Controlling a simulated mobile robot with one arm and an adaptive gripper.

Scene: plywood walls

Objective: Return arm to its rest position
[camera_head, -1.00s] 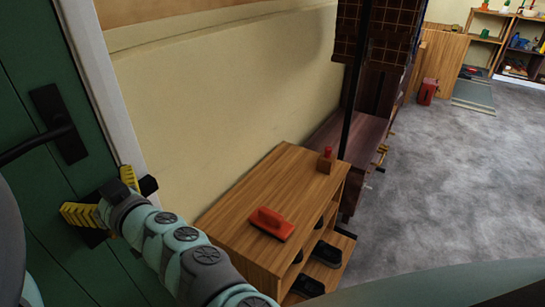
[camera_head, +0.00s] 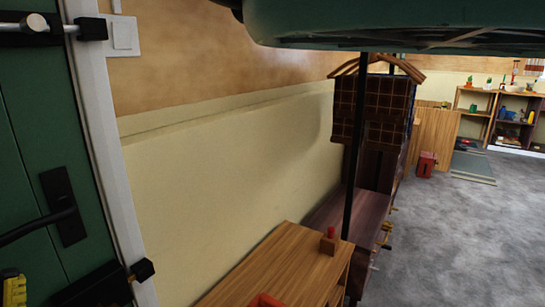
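A yellow ribbed finger of my gripper (camera_head: 14,288) shows at the lower left corner, in front of the green door (camera_head: 30,160). The rest of my gripper and nearly all of my arm are outside the picture. I cannot tell whether it is open or shut, or whether it touches anything. A black fitting (camera_head: 98,287) on the door lies just right of the finger, with a black catch (camera_head: 143,270) on the white door frame.
A black door handle (camera_head: 62,208) sits above the finger. A bolt (camera_head: 35,29) is at the upper left. A wooden shelf unit (camera_head: 282,262) with a red-handled block (camera_head: 329,240) stands along the wall, before a tall dark cabinet (camera_head: 378,120). Grey floor (camera_head: 450,240) lies open at right.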

